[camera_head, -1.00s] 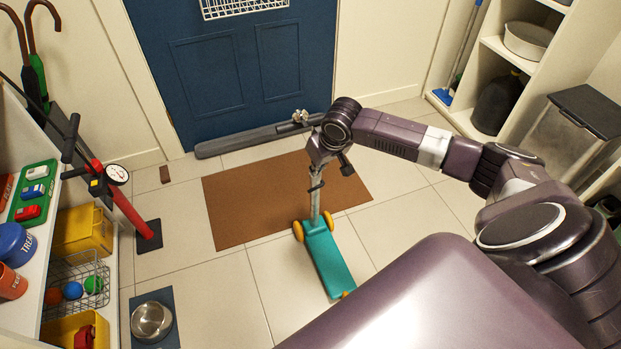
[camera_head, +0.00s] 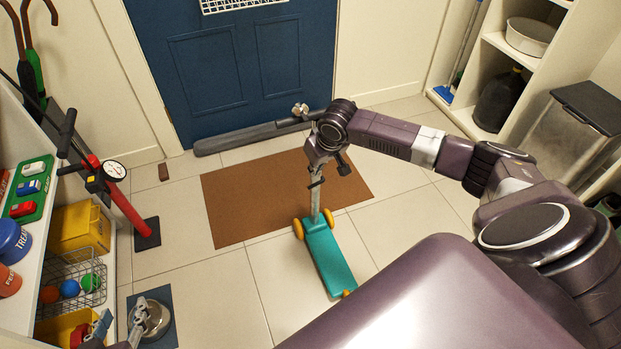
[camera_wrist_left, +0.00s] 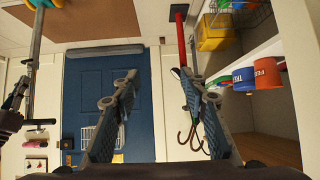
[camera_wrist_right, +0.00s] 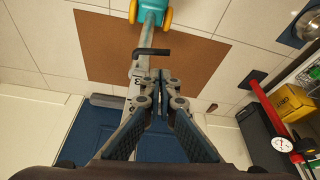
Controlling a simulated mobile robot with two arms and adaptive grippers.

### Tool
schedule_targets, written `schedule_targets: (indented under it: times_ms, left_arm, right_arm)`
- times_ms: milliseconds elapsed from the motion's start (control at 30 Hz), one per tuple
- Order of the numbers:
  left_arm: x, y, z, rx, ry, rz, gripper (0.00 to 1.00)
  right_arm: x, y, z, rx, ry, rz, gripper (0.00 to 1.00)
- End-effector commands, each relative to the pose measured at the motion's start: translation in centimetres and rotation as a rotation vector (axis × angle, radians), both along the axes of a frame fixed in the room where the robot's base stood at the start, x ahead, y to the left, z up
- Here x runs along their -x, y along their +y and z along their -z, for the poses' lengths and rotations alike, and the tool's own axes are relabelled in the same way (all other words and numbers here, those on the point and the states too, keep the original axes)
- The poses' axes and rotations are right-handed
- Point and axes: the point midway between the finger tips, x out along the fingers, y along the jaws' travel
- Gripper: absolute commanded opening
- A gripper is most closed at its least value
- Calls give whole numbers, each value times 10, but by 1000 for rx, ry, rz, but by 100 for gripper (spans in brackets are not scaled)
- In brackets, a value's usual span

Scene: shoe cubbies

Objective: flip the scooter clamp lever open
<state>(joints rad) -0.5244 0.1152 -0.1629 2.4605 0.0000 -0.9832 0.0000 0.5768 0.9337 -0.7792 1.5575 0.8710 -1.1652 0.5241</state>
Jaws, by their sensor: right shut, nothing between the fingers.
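The scooter stands on the floor, its teal deck (camera_head: 327,258) with yellow wheels below a grey stem (camera_head: 315,205). In the right wrist view, a dark clamp lever (camera_wrist_right: 152,52) sticks out to the right across the stem (camera_wrist_right: 143,65). My right gripper (camera_wrist_right: 159,78) is shut and empty, its fingertips beside the stem, just below the lever in that picture. A gap to the lever shows there; contact cannot be told. In the head view, my right wrist hides the stem's top. My left gripper (camera_wrist_left: 156,78) is open and empty, away from the scooter, at the head view's lower left (camera_head: 122,322).
A brown mat (camera_head: 240,205) lies under the scooter before the blue door (camera_head: 240,70). A red pump (camera_head: 128,205) and shelf with a wire basket (camera_head: 75,275) are on the left. A metal bowl (camera_head: 155,320) is near my left gripper. Floor around the deck is clear.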

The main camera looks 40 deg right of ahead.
Motion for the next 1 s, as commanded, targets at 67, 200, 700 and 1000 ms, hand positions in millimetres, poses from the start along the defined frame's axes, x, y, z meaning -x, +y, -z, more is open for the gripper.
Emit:
schedule_targets:
  times_ms: [67,200,700,1000]
  left_arm:
    - [-11,-5,-11,16,-71,6,40]
    - [-28,-13,-35,47,-197,15,40]
    - [-56,-31,-122,143,-591,39,40]
    - [-57,-33,-135,156,-642,42,40]
  right_arm:
    - [-3,0,9,-1,0,1,0]
    - [-7,0,21,-1,0,2,0]
    - [-21,0,55,-1,-1,0,0]
    - [-22,-1,58,0,-1,-1,0]
